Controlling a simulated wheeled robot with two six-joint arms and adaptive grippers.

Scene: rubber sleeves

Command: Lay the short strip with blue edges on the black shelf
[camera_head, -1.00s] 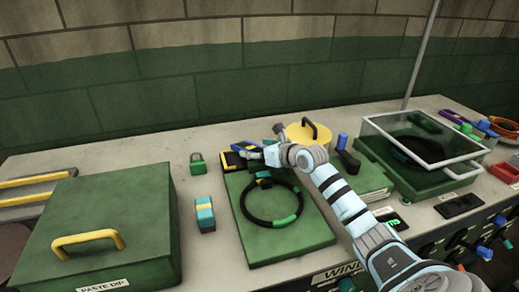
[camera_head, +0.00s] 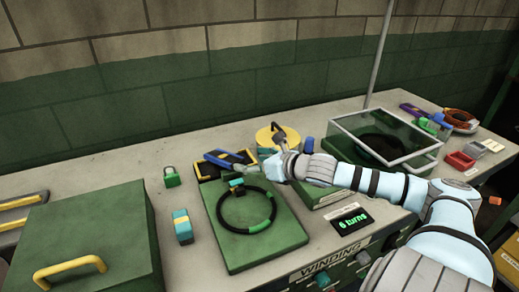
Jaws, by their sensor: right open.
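A short strip with blue edges (camera_head: 223,161) and some yellow on it lies over the black shelf (camera_head: 204,172), behind the green board. The shelf shows as a dark, yellow-edged patch around the strip. I cannot tell whether the strip rests fully flat. My right gripper (camera_head: 266,167) is open just to the right of the strip, above the far edge of the board. Its fingers are small and partly hidden by its own body. My left gripper is not in view.
A black ring with green bands (camera_head: 248,228) lies on the green board (camera_head: 240,254). A green padlock (camera_head: 172,180) and a teal block (camera_head: 182,228) stand left of it. A yellow round lid (camera_head: 268,133) is behind my gripper. A clear-lidded box (camera_head: 425,165) stands at right.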

